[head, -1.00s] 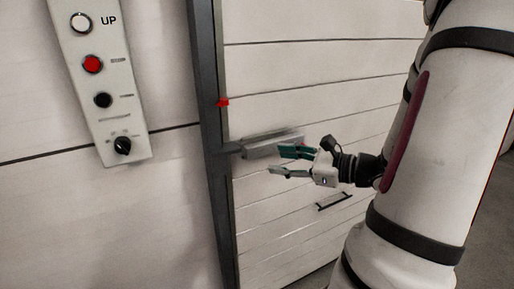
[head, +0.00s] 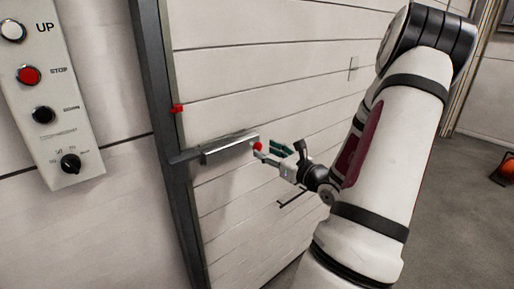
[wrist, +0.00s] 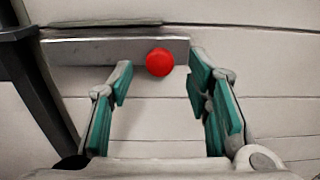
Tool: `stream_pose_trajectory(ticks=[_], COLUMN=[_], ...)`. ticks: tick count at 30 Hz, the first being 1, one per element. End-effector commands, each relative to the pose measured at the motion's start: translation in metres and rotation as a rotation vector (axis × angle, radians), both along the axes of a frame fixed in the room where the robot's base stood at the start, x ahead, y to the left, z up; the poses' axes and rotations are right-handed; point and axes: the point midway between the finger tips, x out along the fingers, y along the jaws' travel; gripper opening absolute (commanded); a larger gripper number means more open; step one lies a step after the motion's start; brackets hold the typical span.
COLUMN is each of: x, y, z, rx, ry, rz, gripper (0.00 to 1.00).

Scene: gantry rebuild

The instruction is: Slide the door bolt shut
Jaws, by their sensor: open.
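The door bolt is a grey metal bar housing (head: 230,148) on the white slatted door, with a dark bar at its left end over the dark door post. Its round red knob (head: 257,146) is at the right end of the housing. My gripper (head: 268,151) is open beside the knob. In the wrist view the red knob (wrist: 160,62) sits in front of the grey housing (wrist: 105,50), in the gap between the fingertips of my gripper (wrist: 160,77). The fingers look apart from the knob on both sides. How deep it sits between them is unclear.
A control panel (head: 50,110) with buttons and a dial is on the wall at left. A dark handle (head: 297,197) is below my gripper. An orange object (head: 503,172) lies on the floor at far right.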

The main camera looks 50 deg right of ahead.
Motion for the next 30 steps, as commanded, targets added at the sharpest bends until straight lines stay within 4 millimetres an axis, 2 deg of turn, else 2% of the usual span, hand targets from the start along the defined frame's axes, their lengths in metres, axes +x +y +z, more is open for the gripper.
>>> stream_pose_trajectory(ticks=[3, 9, 21, 23, 27, 30], x=[0.021, 0.043, 0.05, 0.05, 0.049, 0.049], y=[-0.004, -0.01, -0.012, -0.012, -0.012, -0.012], z=[0.0, 0.0, 0.0, 0.0, 0.0, 0.0], rx=[-0.001, 0.0, -0.001, -0.001, -0.001, -0.001], ry=[-0.001, 0.0, 0.0, 0.0, 0.0, 0.0], rz=[0.003, 0.002, 0.001, 0.001, 0.001, 0.001], gripper=[0.45, 0.45, 0.45, 0.34, 0.02, 0.0])
